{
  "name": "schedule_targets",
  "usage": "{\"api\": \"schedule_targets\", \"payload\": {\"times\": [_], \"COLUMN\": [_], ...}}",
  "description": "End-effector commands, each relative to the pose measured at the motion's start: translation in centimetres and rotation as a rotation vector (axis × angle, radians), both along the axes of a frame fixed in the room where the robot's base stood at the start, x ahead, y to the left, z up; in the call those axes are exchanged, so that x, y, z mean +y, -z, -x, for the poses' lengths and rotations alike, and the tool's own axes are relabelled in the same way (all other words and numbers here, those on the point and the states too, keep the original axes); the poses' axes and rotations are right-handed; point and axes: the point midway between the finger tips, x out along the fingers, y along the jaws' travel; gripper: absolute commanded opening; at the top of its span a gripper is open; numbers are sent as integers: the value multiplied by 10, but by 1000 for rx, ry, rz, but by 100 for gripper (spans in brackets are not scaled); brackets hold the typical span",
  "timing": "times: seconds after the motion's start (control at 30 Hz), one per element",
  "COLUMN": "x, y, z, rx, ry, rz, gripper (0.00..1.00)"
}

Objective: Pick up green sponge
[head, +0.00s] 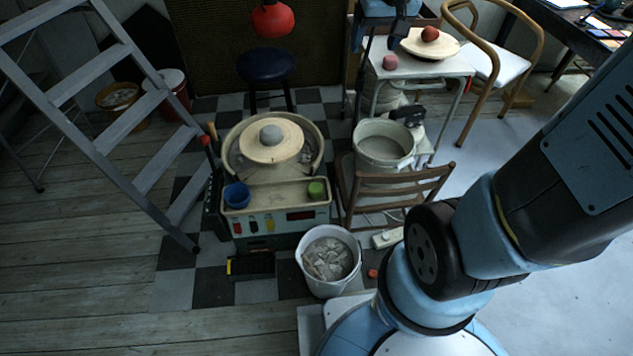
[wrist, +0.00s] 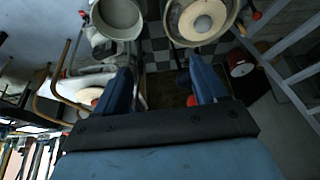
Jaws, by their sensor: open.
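The green sponge (head: 316,190) is a small round green piece. It sits on the right end of the front ledge of the pottery wheel (head: 270,180) in the head view. A blue cup (head: 237,195) stands at the left end of that ledge. In the wrist view my gripper (wrist: 163,80) shows two blue fingers spread apart with nothing between them. The gripper is apart from the sponge. I cannot make out the sponge in the wrist view.
A bucket of scraps (head: 328,260) stands on the floor before the wheel. A wooden chair (head: 385,190) carrying a pale bucket (head: 384,143) is right of it. A grey stepladder (head: 110,110) stands left. A red lamp (head: 272,20) hangs behind. Floor at lower left is clear.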

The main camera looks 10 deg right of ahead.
Motion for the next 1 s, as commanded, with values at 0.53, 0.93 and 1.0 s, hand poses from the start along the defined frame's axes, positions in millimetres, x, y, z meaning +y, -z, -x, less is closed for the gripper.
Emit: {"api": "schedule_targets", "payload": {"times": [0.53,0.93,1.0], "x": [42,73,77], "y": [140,275,301], "z": [-106,-145,-148], "rx": [100,164,175], "ry": [-52,-83,-87], "rz": [0,14,18], "gripper": [71,71,71]}}
